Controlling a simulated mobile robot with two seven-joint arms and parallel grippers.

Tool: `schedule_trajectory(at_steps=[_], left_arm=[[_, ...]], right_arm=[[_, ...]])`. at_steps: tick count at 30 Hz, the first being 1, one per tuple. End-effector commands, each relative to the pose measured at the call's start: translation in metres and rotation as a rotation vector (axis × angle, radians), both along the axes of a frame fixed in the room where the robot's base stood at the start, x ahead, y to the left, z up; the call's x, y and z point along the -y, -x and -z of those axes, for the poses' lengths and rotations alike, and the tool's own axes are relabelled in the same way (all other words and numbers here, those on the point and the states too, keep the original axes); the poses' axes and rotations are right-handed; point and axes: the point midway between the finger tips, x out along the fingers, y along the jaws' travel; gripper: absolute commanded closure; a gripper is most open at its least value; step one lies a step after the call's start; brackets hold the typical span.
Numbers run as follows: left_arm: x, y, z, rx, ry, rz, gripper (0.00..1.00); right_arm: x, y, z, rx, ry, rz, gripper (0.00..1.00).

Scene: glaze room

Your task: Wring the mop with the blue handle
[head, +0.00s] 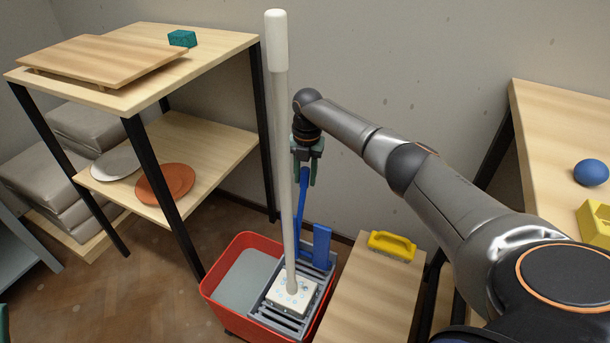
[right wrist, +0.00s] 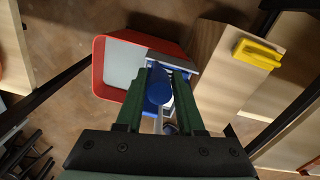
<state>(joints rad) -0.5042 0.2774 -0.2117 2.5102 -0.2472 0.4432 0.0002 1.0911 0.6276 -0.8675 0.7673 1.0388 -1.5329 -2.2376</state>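A mop with a pale handle (head: 282,150) stands nearly upright, its white head (head: 291,292) resting in the grey wringer (head: 262,313) on the red bucket (head: 211,294). The bucket also shows in the right wrist view (right wrist: 98,68). The wringer has a blue lever (head: 301,208) standing up behind the mop. My right gripper (head: 307,178) is at the lever's top, its green fingers closed in around the blue grip (right wrist: 158,88). The mop handle partly hides the fingers in the head view. My left gripper cannot be made out.
A low wooden stand with a yellow float (head: 392,245) is right of the bucket. A shelf (head: 222,42) with boards, a teal sponge (head: 182,38) and plates stands left. A table (head: 560,130) with a blue ball (head: 590,172) is at right.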

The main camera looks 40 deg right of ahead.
Motion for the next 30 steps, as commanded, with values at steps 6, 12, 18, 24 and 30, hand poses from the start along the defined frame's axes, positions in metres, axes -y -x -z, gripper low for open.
schedule_trajectory(at_steps=[6, 12, 18, 24, 30], left_arm=[[0.0, -0.0001, 0.0001, -0.001, 0.0, 0.0, 0.5], [0.0, -0.0002, 0.0001, -0.001, 0.0, 0.0, 0.5], [0.0, -0.0003, 0.0002, -0.002, 0.0, -0.001, 0.5], [-0.0001, -0.0003, 0.0003, -0.002, 0.0, -0.001, 0.5], [-0.0001, -0.0003, 0.0004, -0.002, 0.0, -0.001, 0.5]], right_arm=[[-0.0001, -0.0001, -0.0002, 0.0, 0.0, 0.0, 0.89], [0.0001, 0.0, -0.0003, 0.0, 0.0, 0.0, 1.0], [0.0003, 0.0, -0.0004, 0.0, 0.0, 0.0, 1.0], [0.0004, 0.0001, -0.0004, -0.001, 0.001, 0.001, 1.0], [0.0005, 0.0001, -0.0005, -0.001, 0.001, 0.001, 1.0]])
